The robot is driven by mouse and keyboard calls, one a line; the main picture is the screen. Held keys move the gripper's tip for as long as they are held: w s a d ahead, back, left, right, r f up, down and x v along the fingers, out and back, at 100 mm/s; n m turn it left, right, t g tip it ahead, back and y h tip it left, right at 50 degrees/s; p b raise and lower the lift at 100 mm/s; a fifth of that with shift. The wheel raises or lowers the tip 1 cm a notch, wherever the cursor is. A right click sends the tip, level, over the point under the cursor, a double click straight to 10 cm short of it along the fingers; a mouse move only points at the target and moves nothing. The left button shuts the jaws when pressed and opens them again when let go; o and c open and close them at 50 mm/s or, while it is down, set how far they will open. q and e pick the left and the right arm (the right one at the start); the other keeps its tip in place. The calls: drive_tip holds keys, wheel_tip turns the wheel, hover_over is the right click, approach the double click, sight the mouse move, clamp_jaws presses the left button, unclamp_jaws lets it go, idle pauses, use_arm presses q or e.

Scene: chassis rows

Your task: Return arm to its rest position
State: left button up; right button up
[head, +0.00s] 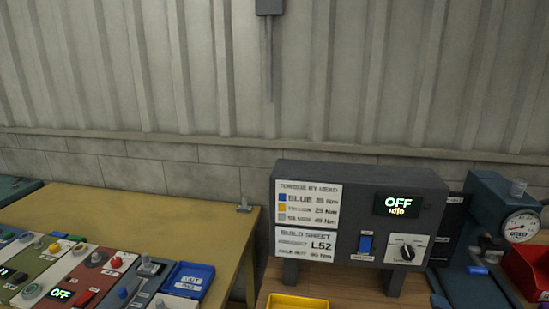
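Neither of my grippers shows in the head view, and no part of my arms can be made out. A dark grey control box (360,180) stands on short legs on a wooden bench. Its display (398,205) reads OFF. Below it are a blue switch (366,243) and a black knob (405,252) on a white plate. Two white label sheets with printed text are on the left of its front face.
A yellow table (130,205) at left carries coloured panels with knobs and a blue tray (188,280). A yellow bin (297,302) sits before the box. A blue device with a gauge (521,226) and a red bin (530,265) are at right. A gap separates the tables.

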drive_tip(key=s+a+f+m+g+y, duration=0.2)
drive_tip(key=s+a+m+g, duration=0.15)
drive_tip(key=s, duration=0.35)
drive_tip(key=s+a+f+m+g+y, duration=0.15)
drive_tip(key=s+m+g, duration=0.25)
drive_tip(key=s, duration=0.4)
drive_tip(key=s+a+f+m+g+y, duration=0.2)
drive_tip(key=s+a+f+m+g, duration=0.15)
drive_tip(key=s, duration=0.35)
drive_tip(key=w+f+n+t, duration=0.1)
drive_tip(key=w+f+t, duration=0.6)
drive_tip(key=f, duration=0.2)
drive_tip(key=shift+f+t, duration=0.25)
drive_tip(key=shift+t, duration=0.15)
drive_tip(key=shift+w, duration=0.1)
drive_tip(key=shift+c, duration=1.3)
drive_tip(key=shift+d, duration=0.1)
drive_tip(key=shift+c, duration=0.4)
